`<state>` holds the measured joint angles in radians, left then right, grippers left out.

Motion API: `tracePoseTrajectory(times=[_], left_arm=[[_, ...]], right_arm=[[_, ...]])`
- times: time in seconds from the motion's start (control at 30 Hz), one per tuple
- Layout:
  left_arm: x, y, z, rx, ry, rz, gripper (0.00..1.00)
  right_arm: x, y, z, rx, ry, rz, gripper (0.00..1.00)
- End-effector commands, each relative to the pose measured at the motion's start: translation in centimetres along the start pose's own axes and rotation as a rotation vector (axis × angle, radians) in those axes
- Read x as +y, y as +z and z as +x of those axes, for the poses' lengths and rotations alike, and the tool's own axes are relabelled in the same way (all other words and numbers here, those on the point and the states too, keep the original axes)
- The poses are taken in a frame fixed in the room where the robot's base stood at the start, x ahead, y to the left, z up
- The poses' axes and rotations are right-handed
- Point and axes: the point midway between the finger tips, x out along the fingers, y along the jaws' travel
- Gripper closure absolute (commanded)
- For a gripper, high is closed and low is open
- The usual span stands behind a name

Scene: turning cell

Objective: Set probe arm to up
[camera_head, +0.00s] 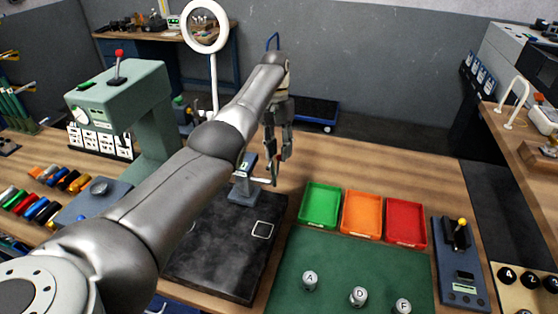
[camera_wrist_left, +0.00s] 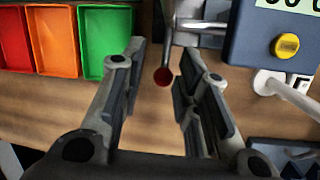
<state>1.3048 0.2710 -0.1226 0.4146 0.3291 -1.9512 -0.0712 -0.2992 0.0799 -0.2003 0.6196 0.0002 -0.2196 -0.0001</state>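The probe arm (camera_wrist_left: 167,40) is a thin metal rod with a dark red ball tip (camera_wrist_left: 163,76). It joins a blue-grey gauge (camera_wrist_left: 262,42) with a display and a yellow button. In the head view the gauge (camera_head: 245,163) stands on a black plate (camera_head: 215,255), partly hidden by my left arm. My left gripper (camera_head: 275,170) points down beside the gauge. In the left wrist view the gripper (camera_wrist_left: 160,65) is open, with the red ball in the gap between its fingers; I cannot tell whether either finger touches it. My right gripper is not in view.
Green (camera_head: 319,205), orange (camera_head: 362,213) and red (camera_head: 406,222) trays stand right of the plate. A green mat (camera_head: 340,270) holds marked cylinders. A green press (camera_head: 115,95) stands at the left. Another blue device (camera_head: 459,262) lies at the right.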

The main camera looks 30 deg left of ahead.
Motion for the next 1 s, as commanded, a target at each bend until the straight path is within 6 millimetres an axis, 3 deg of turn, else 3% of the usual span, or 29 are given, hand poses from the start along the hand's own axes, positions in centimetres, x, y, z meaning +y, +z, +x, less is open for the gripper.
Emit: tracePoseTrajectory(times=[0.07,0.3,1.0], left_arm=[[0.4,0.4,-2.2,0.004,0.0,0.001,0.71],[0.6,0.8,-3.7,0.0,-0.002,0.001,0.71],[0.7,0.9,-4.3,-0.003,0.0,0.0,0.71]], right_arm=[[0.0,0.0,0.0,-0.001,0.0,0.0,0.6],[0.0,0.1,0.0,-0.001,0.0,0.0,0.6],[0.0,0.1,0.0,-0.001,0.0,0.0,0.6]])
